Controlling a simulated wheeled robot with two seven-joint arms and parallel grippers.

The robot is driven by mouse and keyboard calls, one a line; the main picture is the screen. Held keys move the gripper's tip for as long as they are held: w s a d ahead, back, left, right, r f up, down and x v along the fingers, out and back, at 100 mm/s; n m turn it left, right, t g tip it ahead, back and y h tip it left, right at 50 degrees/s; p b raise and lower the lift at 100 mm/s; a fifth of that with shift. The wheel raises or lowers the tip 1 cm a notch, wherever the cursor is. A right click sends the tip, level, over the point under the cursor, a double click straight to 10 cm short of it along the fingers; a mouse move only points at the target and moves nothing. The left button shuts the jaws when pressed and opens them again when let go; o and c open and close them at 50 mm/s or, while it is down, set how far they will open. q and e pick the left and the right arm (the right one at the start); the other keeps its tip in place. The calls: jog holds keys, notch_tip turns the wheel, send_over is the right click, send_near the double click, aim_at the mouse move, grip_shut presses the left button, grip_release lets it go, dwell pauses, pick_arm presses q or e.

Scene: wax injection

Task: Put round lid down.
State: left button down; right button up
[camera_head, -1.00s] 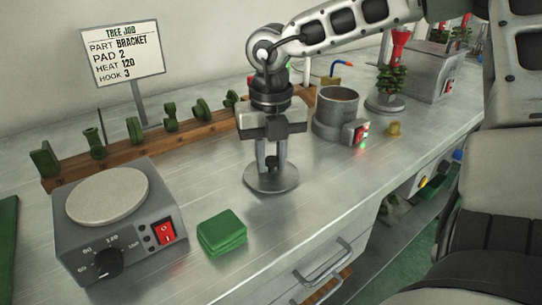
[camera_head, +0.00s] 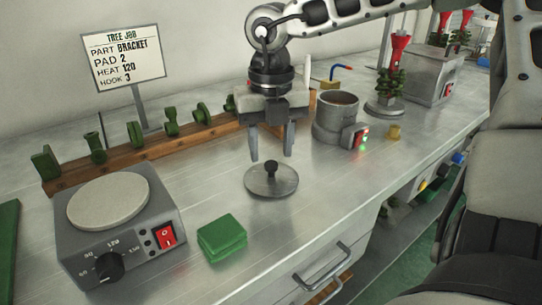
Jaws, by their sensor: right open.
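The round lid (camera_head: 258,184) is a grey metal disc with a dark knob on top. It lies flat on the steel bench, between the green pads and the metal pot. My right gripper (camera_head: 271,157) is open and empty, pointing down above and slightly behind the lid. Its fingertips are apart from the knob. The left gripper does not show.
A hot plate (camera_head: 122,243) stands at the left, with green wax pads (camera_head: 222,238) beside it. A wooden rack (camera_head: 160,147) of green parts and a sign (camera_head: 123,57) stand behind.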

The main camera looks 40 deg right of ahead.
aim_at(271, 162)
notch_tip(271, 162, up, 9)
jog(key=shift+f+p, duration=0.15)
jog(key=shift+p, duration=0.25)
jog(key=shift+f, duration=0.1)
